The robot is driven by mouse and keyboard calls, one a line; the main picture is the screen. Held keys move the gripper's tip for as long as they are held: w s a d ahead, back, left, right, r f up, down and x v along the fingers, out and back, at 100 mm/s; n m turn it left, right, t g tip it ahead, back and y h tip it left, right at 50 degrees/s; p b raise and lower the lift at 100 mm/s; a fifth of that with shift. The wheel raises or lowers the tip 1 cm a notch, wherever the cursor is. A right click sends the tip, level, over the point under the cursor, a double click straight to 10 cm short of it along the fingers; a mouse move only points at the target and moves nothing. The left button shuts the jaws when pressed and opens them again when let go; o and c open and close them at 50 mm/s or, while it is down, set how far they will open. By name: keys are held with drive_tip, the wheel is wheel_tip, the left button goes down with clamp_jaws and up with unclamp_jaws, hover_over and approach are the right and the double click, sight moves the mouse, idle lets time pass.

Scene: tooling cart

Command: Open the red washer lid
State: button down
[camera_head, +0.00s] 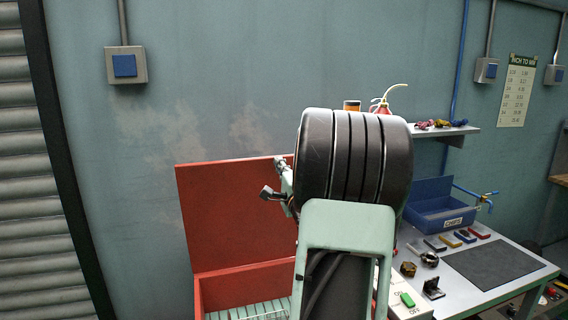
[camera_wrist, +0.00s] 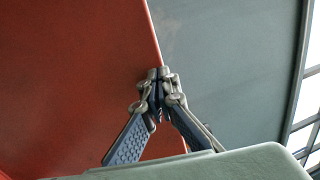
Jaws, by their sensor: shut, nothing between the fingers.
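The red washer lid (camera_head: 228,215) stands raised, close to upright, at the back of the red washer box (camera_head: 243,283). The box is open at the top, and a pale slatted grate (camera_head: 255,312) shows inside it. My gripper (camera_head: 270,188) is at the lid's right side, partly hidden by my arm. In the wrist view my gripper (camera_wrist: 161,76) is shut and empty, its tips over the lid's straight edge. The red lid (camera_wrist: 70,70) fills the left of that view. I cannot tell whether the tips touch the lid.
A grey workbench (camera_head: 505,290) stands to the right with a blue bin (camera_head: 440,212), a dark mat (camera_head: 492,262) and several small parts. A wall shelf (camera_head: 450,130) holds a red oil can (camera_head: 384,106). Bare wall lies behind and above the lid. My arm hides the washer's right part.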

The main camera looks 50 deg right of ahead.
drive_tip(key=shift+g, duration=0.4)
drive_tip(key=p+x, duration=0.1)
drive_tip(key=x, duration=0.1)
drive_tip(key=r+p+x, duration=0.1)
drive_tip(key=p+x, duration=0.1)
drive_tip(key=shift+w, duration=0.1)
drive_tip(key=shift+w+d+f+g+y+p, duration=0.2)
drive_tip(key=shift+w+d+g+y+p, duration=0.15)
drive_tip(key=shift+w, duration=0.3)
drive_tip(key=shift+a, duration=0.1)
